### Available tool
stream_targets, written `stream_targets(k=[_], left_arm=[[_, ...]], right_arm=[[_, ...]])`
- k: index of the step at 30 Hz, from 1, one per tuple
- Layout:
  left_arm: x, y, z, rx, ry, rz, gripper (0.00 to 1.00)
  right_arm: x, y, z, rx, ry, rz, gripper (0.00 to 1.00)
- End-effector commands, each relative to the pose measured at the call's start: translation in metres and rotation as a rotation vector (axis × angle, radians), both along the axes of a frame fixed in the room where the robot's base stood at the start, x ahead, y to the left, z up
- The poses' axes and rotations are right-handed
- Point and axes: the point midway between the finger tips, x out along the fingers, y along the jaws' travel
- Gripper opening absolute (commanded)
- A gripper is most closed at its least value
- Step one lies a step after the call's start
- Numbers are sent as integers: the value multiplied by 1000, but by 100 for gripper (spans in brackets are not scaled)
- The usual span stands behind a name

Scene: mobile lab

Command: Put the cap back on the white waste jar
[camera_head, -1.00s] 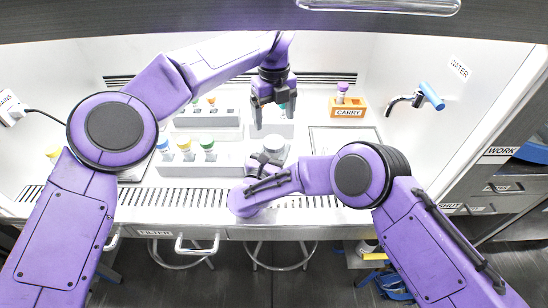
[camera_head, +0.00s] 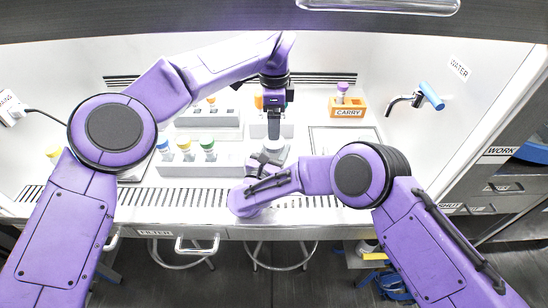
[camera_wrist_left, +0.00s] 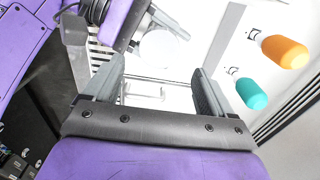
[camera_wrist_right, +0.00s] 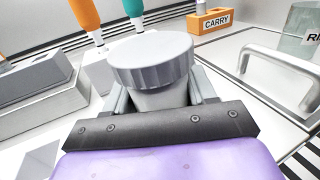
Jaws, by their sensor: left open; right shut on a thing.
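The white waste jar (camera_wrist_right: 160,100) is between the fingers of my right gripper (camera_wrist_right: 155,100), which is shut on it. A wide, ribbed, pale cap (camera_wrist_right: 152,60) sits on top of the jar; how tightly it sits cannot be told. In the left wrist view the cap's round top (camera_wrist_left: 160,48) shows beyond the fingertips. In the head view the jar and cap are partly hidden by my grippers. My left gripper (camera_head: 273,136) points down just behind the jar, apart from it. Its fingers (camera_wrist_left: 160,85) are open and empty in the left wrist view.
Orange (camera_wrist_left: 285,52) and teal (camera_wrist_left: 252,94) tubes stand in a rack near my left gripper. Racks of capped tubes (camera_head: 200,170) stand to the left. An orange CARRY holder (camera_head: 347,107) is at the back right. A tray (camera_head: 345,140) lies right of the jar.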

Motion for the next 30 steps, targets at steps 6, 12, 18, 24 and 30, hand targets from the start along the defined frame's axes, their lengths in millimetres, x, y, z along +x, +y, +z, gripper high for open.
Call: stream_targets(k=[6,12,18,24,30], left_arm=[[-1,0,-39,-1,3,-2,85],[0,0,-61,-1,1,0,85],[0,0,-66,-1,1,0,85],[0,0,-66,-1,1,0,68],[0,0,-66,-1,0,-2,28]], right_arm=[[0,0,0,0,-1,0,0],[0,0,0,0,-1,0,0],[0,0,0,0,-1,0,0],[0,0,0,0,-1,0,0],[0,0,0,0,-1,0,0]])
